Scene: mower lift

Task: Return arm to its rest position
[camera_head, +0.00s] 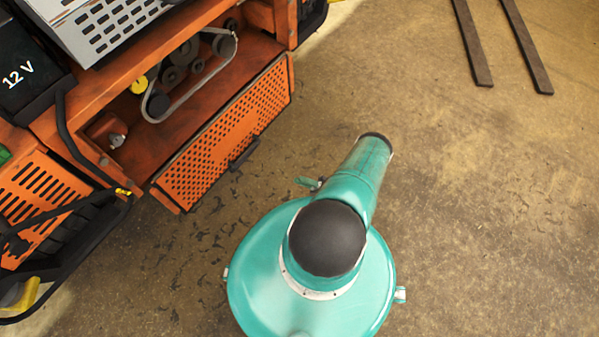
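My teal arm (365,175) shows in the head view at the lower middle. It rises from a round teal base (255,285) with a black domed cap (327,238) on its joint. The visible link points up and slightly right, ending in a dark rim. The rest of the arm is hidden behind this link or out of frame. My gripper is not visible, so what it holds cannot be told. No part of the visible arm appears to touch the orange machine.
An orange machine (110,70) fills the upper left, its perforated panel (225,135) swung down and open. Inside are a belt (205,87) and pulleys. A black 12 V box (22,70) sits at far left. Two dark bars (472,45) lie top right. The floor right is clear.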

